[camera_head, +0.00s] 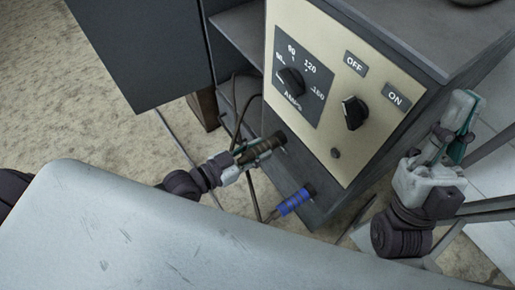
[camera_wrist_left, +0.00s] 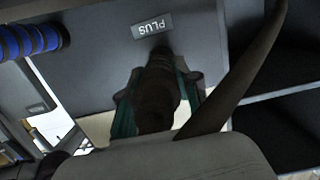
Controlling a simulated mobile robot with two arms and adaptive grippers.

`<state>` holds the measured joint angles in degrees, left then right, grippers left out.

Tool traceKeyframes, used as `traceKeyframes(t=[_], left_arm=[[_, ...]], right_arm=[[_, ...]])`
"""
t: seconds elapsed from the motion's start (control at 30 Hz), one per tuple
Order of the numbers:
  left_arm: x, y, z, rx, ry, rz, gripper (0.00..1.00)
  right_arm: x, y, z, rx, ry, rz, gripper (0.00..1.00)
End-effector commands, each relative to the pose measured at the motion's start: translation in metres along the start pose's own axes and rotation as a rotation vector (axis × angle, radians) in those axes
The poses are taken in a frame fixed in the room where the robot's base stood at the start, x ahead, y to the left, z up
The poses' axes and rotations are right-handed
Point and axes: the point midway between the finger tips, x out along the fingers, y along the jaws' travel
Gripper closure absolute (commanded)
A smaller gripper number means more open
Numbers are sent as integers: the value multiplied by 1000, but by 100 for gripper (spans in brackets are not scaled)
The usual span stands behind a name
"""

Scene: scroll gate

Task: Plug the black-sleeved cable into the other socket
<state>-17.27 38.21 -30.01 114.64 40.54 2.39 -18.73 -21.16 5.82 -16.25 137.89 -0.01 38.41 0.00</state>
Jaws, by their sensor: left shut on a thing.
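The black-sleeved cable plug (camera_head: 259,150) is gripped by my left gripper (camera_head: 248,155), with its tip at the front of the machine's lower panel. It also shows in the left wrist view (camera_wrist_left: 157,95), between the green-lined fingers of my left gripper (camera_wrist_left: 158,105). Its tip reaches the panel (camera_wrist_left: 95,60) just below the PLUS label (camera_wrist_left: 152,26); whether it is seated in a socket there is hidden. A blue-sleeved plug (camera_head: 295,201) sits at the panel lower right; it also shows in the left wrist view (camera_wrist_left: 30,40). My right gripper (camera_head: 457,128) is raised right of the machine; its fingers overlap in the picture.
The machine (camera_head: 360,70) has a cream control panel with two black knobs and OFF and ON labels. Black cables (camera_head: 248,110) loop beside the plug. A dark cabinet panel (camera_head: 145,50) stands at the left. My pale body covers the lower left foreground.

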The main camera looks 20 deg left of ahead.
Motion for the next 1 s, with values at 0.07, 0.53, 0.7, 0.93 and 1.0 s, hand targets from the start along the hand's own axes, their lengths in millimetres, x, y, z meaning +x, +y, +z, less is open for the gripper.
traceKeyframes(t=[0.07,0.53,0.7,0.93,1.0], left_arm=[[0,0,-1,1,2,0,100],[2,0,-1,1,1,0,100],[4,0,-1,1,1,0,100],[5,0,-1,0,1,0,100],[4,0,-1,0,1,0,100]], right_arm=[[0,0,0,0,-1,0,100],[0,0,3,-1,-19,0,100],[1,0,4,-1,-29,1,100],[0,1,7,-2,-42,1,100],[0,1,7,-2,-42,1,100]])
